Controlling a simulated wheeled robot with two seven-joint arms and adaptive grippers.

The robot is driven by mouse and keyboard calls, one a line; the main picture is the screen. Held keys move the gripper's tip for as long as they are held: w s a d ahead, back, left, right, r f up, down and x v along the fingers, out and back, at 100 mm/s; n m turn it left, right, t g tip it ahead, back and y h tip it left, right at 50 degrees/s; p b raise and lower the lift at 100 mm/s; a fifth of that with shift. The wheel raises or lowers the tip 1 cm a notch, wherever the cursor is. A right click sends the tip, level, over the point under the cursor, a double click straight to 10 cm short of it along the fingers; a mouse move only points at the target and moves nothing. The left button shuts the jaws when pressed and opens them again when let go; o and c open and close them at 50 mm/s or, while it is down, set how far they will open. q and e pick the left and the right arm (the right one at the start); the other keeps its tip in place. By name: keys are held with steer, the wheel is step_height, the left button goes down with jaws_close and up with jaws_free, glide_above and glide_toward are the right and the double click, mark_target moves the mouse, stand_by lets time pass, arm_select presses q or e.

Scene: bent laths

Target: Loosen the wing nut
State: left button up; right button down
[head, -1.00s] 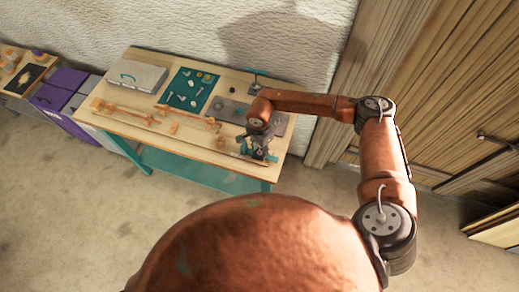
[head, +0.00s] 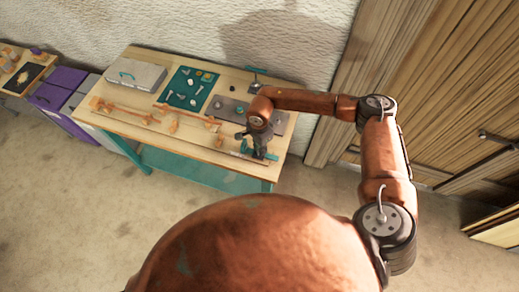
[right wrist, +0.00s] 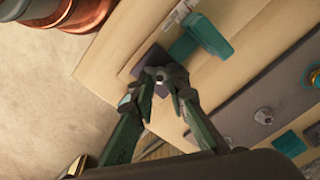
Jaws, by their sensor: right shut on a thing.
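My right gripper (head: 260,150) is over the front right corner of the wooden workbench (head: 140,128). In the right wrist view its fingertips (right wrist: 160,76) come together on a small grey piece, which I take to be the wing nut. The fingers cover most of it, so its wings cannot be made out. A dark square plate (right wrist: 134,66) lies just beneath the tips, and a teal block (right wrist: 208,36) stands beside them. My left gripper is not in view.
A grey plate (head: 226,106) lies behind my right gripper; a bolt (right wrist: 263,115) stands on it. A teal mat (head: 183,93) with small parts, a grey case (head: 137,75) and orange wooden laths (head: 125,109) are further left. The wall closes the back.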

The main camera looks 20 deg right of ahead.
steer(key=shift+m, duration=0.5)
steer(key=c, duration=1.9)
jaws_free()
step_height(320, 180, up, 12)
steer(key=shift+r, duration=0.1)
